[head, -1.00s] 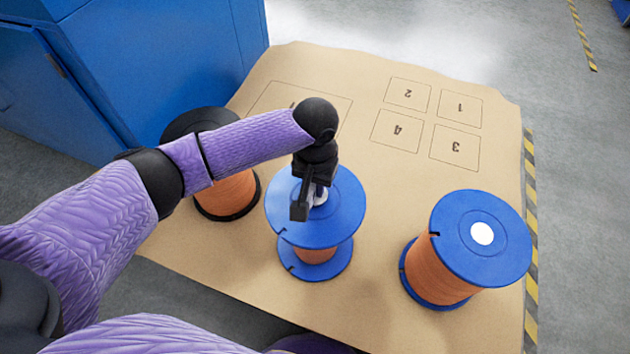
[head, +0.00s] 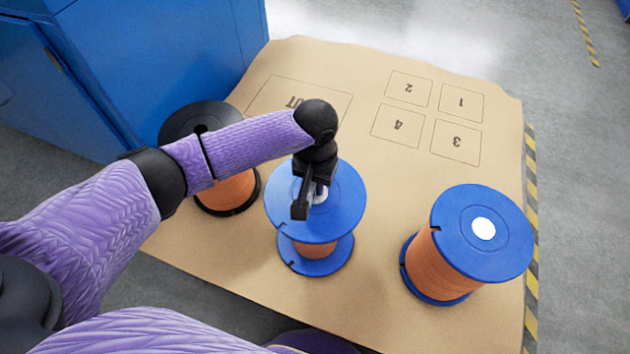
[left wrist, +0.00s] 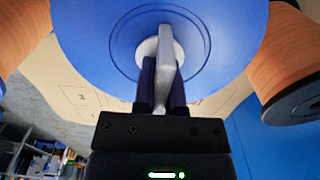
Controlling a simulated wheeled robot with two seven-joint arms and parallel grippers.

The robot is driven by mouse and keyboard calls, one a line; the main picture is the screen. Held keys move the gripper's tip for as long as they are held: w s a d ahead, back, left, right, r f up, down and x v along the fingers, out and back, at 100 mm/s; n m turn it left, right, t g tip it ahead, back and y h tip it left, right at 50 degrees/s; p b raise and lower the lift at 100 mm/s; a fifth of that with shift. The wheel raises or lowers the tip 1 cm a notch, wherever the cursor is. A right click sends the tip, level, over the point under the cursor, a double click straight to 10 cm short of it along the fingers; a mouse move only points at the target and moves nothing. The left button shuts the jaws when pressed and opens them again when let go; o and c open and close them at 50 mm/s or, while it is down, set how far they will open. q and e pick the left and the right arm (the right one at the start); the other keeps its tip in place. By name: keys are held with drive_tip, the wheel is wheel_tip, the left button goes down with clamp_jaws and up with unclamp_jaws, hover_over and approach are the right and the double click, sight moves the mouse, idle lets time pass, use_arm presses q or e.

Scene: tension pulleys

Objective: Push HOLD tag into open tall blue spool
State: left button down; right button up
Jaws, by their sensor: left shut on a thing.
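A blue-flanged spool (head: 345,205) with orange winding stands upright in the middle of the mat. My left gripper (head: 305,203) is directly over the middle of its top flange, pointing down. In the left wrist view the gripper (left wrist: 162,95) is shut on a pale grey-white tag (left wrist: 167,65), seen nearly edge-on. The tag's far end is at the hub of the blue flange (left wrist: 95,30), in front of a round white part. I cannot tell how deep it sits, and no lettering shows. My right gripper is out of view.
Another blue spool (head: 465,255) with a white disc on its hub stands at the right. A black-flanged spool (head: 228,190) stands at the left, partly behind my arm. The mat (head: 375,280) has numbered squares at the back. A blue cabinet (head: 170,50) stands beyond its left edge.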

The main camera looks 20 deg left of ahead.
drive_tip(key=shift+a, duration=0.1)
use_arm(q)
drive_tip(key=c, duration=0.6)
unclamp_jaws()
drive_tip(key=shift+r, duration=0.25)
wheel_tip(320, 180, up, 10)
drive_tip(key=p, duration=0.6)
drive_tip(key=shift+f, duration=0.35)
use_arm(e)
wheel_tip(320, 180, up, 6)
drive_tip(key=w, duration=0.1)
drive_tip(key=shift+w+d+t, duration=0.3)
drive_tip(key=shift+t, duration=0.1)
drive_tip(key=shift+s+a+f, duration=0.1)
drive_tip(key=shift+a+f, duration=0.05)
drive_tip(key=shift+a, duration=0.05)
